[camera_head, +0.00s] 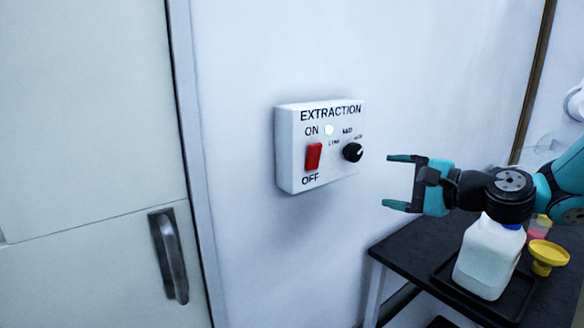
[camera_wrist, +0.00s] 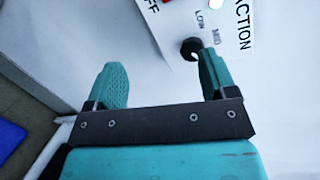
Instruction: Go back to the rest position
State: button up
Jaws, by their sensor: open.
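My gripper (camera_head: 400,181) is open and empty, in front of the wall and to the right of the white extraction control box (camera_head: 285,150). Its two teal fingers point left, a little below the level of the black knob (camera_head: 352,152). A gap shows between the fingers and the box in the head view. In the wrist view my gripper (camera_wrist: 163,85) has its fingers spread wide. The knob (camera_wrist: 190,48) shows there beyond the fingers, close to the right fingertip in the picture. The red rocker switch (camera_head: 313,156) sits left of the knob, under a lit white lamp (camera_head: 329,130).
A dark table (camera_head: 405,245) stands below my arm at the lower right. It holds a black tray (camera_head: 452,290) with a white jug (camera_head: 488,258), and a yellow funnel (camera_head: 546,256). A door handle (camera_head: 169,256) is at the left. The wall around the box is clear.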

jog(key=s+a+n+g, duration=0.5)
jog(key=s+a+n, duration=0.3)
jog(key=s+f+n+g+h, duration=0.2)
jog(key=s+n, duration=0.4)
jog(key=s, duration=0.4)
jog(key=s+f+n+g+h, duration=0.2)
jog(key=s+n+g+h, duration=0.2)
jog(key=s, duration=0.7)
jog(key=shift+d+f+n+g+h, duration=0.25)
jog(key=shift+n+h, duration=0.25)
jog(key=shift+n, duration=0.4)
